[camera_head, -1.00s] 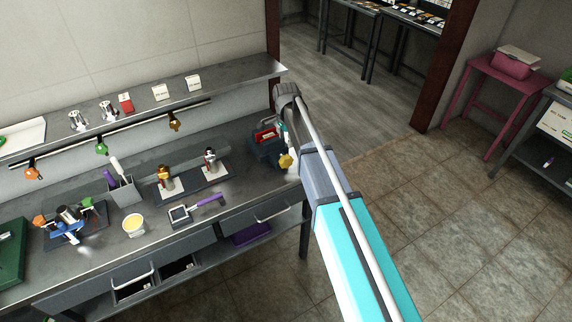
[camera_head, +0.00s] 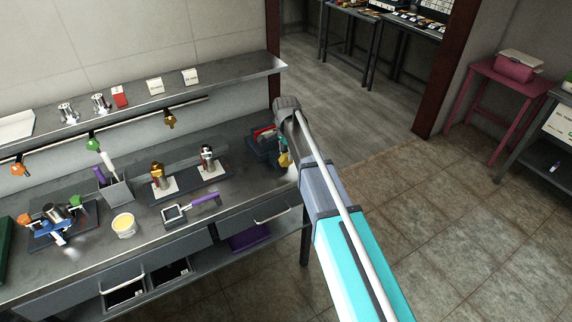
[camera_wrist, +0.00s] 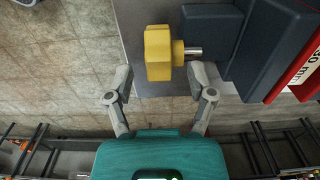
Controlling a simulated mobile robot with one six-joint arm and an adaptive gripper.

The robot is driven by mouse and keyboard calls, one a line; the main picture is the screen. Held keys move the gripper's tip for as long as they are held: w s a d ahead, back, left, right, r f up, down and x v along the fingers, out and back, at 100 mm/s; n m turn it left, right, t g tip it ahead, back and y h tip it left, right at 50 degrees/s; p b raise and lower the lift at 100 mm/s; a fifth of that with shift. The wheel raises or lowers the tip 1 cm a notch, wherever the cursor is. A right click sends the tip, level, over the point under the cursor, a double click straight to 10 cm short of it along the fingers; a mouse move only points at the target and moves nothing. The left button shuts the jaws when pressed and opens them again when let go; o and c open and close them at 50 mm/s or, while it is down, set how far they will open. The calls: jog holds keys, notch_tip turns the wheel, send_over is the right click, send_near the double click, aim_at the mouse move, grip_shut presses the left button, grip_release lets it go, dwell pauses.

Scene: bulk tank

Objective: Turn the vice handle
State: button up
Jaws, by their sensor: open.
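The vice (camera_head: 262,148) is a dark blue-grey block at the right end of the workbench, partly hidden behind my arm in the head view. Its yellow handle (camera_head: 284,159) shows beside my wrist. In the wrist view, the yellow faceted handle (camera_wrist: 158,52) sits on a short metal shaft coming from the vice body (camera_wrist: 265,45). My gripper (camera_wrist: 161,78) is open, with one finger on each side of the handle's near end. I cannot tell whether either finger touches it.
The workbench (camera_head: 140,192) holds tap-like fittings on pads, a purple-handled tool (camera_head: 192,208), a grey holder (camera_head: 115,190) and a yellow-topped tub (camera_head: 124,225). A shelf (camera_head: 225,82) runs above. Tiled floor right of the bench is open.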

aim_at(286, 154)
jog(key=shift+f+b, duration=1.65)
jog(key=shift+f, duration=0.25)
grip_shut()
